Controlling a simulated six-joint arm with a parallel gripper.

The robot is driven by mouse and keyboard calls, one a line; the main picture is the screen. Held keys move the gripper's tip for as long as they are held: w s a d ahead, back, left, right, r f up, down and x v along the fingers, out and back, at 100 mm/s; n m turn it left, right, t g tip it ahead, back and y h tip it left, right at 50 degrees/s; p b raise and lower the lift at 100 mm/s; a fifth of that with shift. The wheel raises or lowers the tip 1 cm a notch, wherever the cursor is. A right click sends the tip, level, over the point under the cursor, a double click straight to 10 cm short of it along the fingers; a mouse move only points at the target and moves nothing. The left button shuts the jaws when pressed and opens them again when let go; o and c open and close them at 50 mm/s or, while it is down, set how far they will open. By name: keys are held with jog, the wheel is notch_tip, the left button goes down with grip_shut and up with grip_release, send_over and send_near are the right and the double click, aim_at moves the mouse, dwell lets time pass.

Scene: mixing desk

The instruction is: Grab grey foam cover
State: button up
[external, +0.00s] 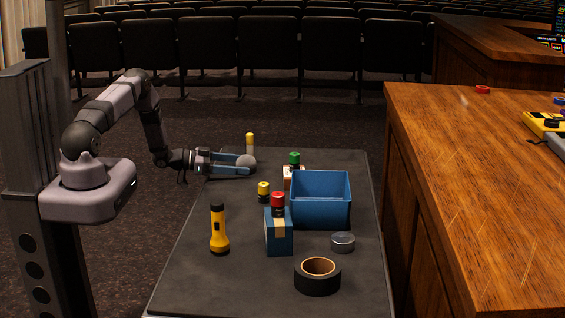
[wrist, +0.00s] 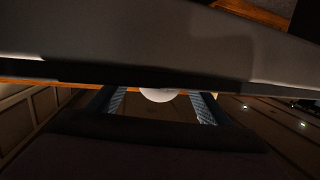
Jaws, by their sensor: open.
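The grey foam cover (external: 246,161) is a small rounded grey thing at the far left part of the dark table. In the wrist view it shows as a pale rounded shape (wrist: 159,95), partly cut off by a dark band above it. My gripper (external: 243,165) is open and low over the table, its blue fingers pointing right. The cover appears between the fingertips, with one finger on each side. I cannot tell whether either finger touches it. In the wrist view a gap shows between each finger and the cover.
A yellow-topped cylinder (external: 250,143) stands just behind my gripper. To the right are a green-topped item (external: 294,159) and a blue open bin (external: 320,215). Nearer stand a yellow-capped can (external: 264,192), blue box (external: 279,238), flashlight (external: 218,232), tape roll (external: 317,281) and grey tin (external: 343,242).

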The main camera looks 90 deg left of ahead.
jog(key=shift+w, duration=0.25)
jog(key=shift+c, duration=0.6)
jog(key=c, duration=1)
jog(key=shift+r+p, duration=0.55)
jog(key=shift+r, duration=4.45)
